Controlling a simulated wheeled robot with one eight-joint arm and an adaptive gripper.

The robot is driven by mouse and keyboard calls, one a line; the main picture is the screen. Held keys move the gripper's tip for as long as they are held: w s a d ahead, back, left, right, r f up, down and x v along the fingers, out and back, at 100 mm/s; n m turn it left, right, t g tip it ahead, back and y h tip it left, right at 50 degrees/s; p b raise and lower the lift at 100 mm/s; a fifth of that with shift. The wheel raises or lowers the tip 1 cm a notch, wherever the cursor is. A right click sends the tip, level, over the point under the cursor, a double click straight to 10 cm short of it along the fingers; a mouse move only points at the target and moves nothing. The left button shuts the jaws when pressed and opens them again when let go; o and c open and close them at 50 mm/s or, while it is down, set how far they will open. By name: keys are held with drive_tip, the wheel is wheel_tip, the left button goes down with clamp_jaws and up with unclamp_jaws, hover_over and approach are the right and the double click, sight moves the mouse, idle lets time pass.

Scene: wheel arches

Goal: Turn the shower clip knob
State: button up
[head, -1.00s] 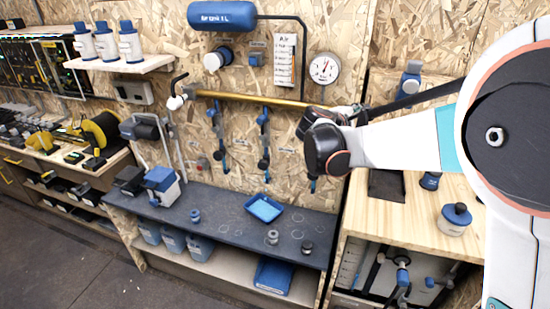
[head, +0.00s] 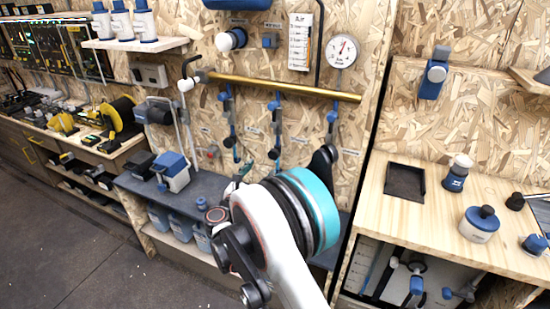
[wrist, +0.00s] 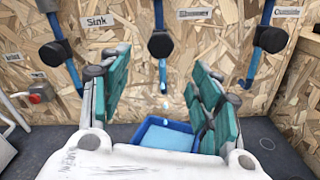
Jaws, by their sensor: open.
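Three blue hanging clips with black round knobs show in the wrist view. The middle clip's knob (wrist: 160,44) has a label (wrist: 195,13) to its right that seems to read Shower, though it is blurred. The left clip's knob (wrist: 55,53) has the Sink label to its right. The right clip's knob (wrist: 270,39) has an unclear label beside it. My gripper (wrist: 161,68) is open and empty, its teal-padded fingers either side of the middle clip's lower end, below the knob and apart from it. In the head view my arm hides most of the gripper; the middle clip (head: 276,125) shows beyond it.
The clips hang below a brass pipe (head: 280,87). A blue tray (wrist: 168,134) lies on the dark bench below my fingers. A red button box (wrist: 40,93) is on the wall at left. A wooden counter (head: 430,215) stands at right.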

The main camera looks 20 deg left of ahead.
sight(273, 156)
drive_tip(key=w+b, duration=0.1)
drive_tip(key=w, duration=0.2)
drive_tip(key=w+b, duration=0.1)
drive_tip(key=w, duration=0.3)
drive_tip(key=w+d+b, duration=0.1)
drive_tip(key=w, duration=0.2)
drive_tip(key=shift+w+f, duration=0.1)
drive_tip(key=shift+w, duration=1.05)
drive_tip(key=c, duration=1)
